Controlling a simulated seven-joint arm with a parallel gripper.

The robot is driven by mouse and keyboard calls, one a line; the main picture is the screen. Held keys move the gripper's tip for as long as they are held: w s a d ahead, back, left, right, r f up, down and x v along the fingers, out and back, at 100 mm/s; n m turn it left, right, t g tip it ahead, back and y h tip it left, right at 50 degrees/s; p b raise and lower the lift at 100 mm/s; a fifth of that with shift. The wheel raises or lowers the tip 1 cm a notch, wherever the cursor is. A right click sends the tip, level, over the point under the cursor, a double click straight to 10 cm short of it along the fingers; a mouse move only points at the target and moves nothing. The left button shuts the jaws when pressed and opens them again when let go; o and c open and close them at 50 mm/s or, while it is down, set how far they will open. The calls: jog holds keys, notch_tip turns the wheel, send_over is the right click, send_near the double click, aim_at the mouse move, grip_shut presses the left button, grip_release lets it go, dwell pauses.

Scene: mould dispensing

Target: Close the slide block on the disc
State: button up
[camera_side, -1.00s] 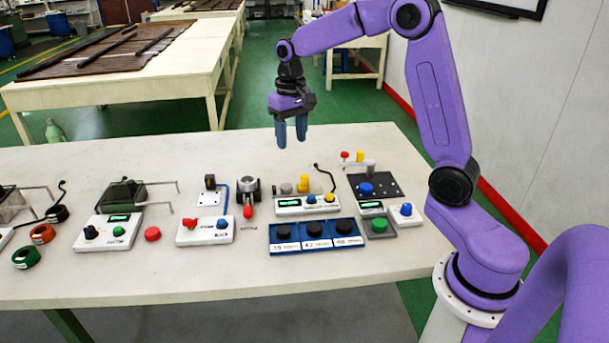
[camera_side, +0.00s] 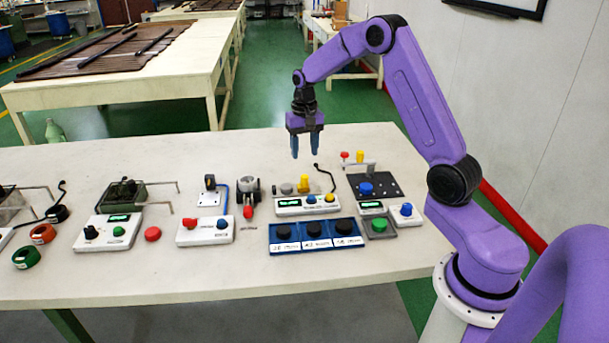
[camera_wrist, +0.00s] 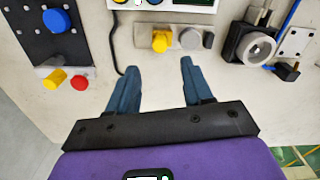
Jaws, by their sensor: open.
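My gripper (camera_side: 307,155) is open and empty, its blue fingers pointing down above the back of the white table. In the wrist view, my gripper (camera_wrist: 156,68) has its fingers apart with bare table between them. Just beyond the fingertips are a yellow knob (camera_wrist: 161,40) and a grey round piece (camera_wrist: 190,38), behind a white control box. In the side view, the yellow knob (camera_side: 304,182) stands behind that box (camera_side: 308,207). A black plate with a blue round knob (camera_side: 366,188) lies to the right. I cannot tell which parts are the slide block and disc.
A black clamp-like device with a grey ring (camera_wrist: 257,48) stands at the right in the wrist view. A blue tray (camera_side: 284,247) with black round pieces lies in front. A thin black bent rod (camera_side: 327,176) rises beside the box. The table's front strip is clear.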

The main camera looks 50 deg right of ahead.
aim_at(304, 176)
notch_tip(304, 176, down, 9)
jog(key=shift+f, duration=0.1)
dwell(0.3)
grip_shut()
